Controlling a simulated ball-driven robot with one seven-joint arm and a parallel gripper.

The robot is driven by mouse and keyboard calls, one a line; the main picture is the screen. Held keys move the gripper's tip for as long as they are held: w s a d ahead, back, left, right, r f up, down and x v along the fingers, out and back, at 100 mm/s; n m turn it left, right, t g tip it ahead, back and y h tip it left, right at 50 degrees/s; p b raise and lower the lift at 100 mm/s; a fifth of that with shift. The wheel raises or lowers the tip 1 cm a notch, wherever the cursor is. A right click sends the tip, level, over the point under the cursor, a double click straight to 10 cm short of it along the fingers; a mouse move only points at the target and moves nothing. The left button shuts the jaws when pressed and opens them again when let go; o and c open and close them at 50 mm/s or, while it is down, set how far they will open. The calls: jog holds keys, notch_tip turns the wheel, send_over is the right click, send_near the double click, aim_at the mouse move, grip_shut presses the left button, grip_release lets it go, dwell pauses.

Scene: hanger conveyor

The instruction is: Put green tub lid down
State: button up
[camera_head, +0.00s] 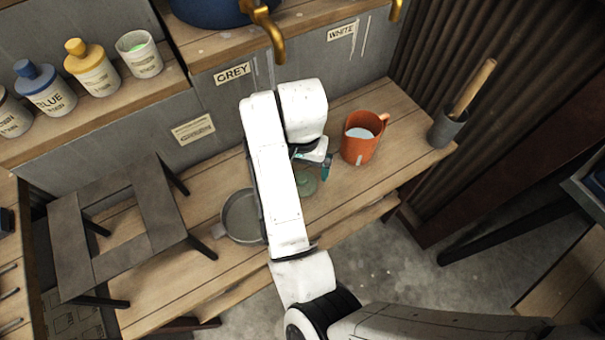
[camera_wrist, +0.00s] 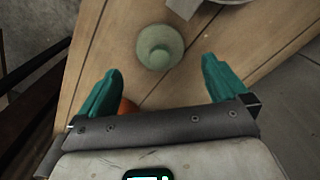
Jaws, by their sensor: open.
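The green tub lid (camera_head: 306,182) lies on the wooden bench, partly hidden by my arm in the head view. In the wrist view the round green lid (camera_wrist: 159,47), with a raised knob in its middle, lies flat on the planks ahead of the fingertips. My gripper (camera_wrist: 158,82) is open and empty, its two teal fingers spread wide. In the head view my gripper (camera_head: 324,163) is just above and behind the lid, apart from it.
An orange jug (camera_head: 361,145) with pale contents stands right of my gripper. A grey pan (camera_head: 239,216) sits left of my arm. A dark wooden stool frame (camera_head: 118,231) stands further left. A grey pot (camera_head: 446,130) holding a wooden handle stands at the bench's right end.

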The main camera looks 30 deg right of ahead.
notch_tip(320, 180, up, 6)
jog(key=shift+f+p, duration=0.1)
jog(key=shift+p, duration=0.4)
jog(key=shift+d, duration=0.1)
jog(key=s+d+f+n+t+h, duration=0.15)
jog(key=s+d, duration=0.25)
jog(key=d, duration=0.4)
jog(key=s+d+f+n+t+h, duration=0.1)
jog(key=s+d+n+h, duration=0.2)
jog(key=d, duration=0.5)
jog(key=s+a+f+n+y, duration=0.2)
jog(key=s+a+f, duration=0.1)
jog(key=s, duration=0.5)
jog(key=s+a+f+n+g+y, duration=0.1)
jog(key=s+a+f, duration=0.3)
jog(key=s, duration=0.4)
jog(key=shift+a+n+y, duration=0.55)
jog(key=shift+y, duration=0.1)
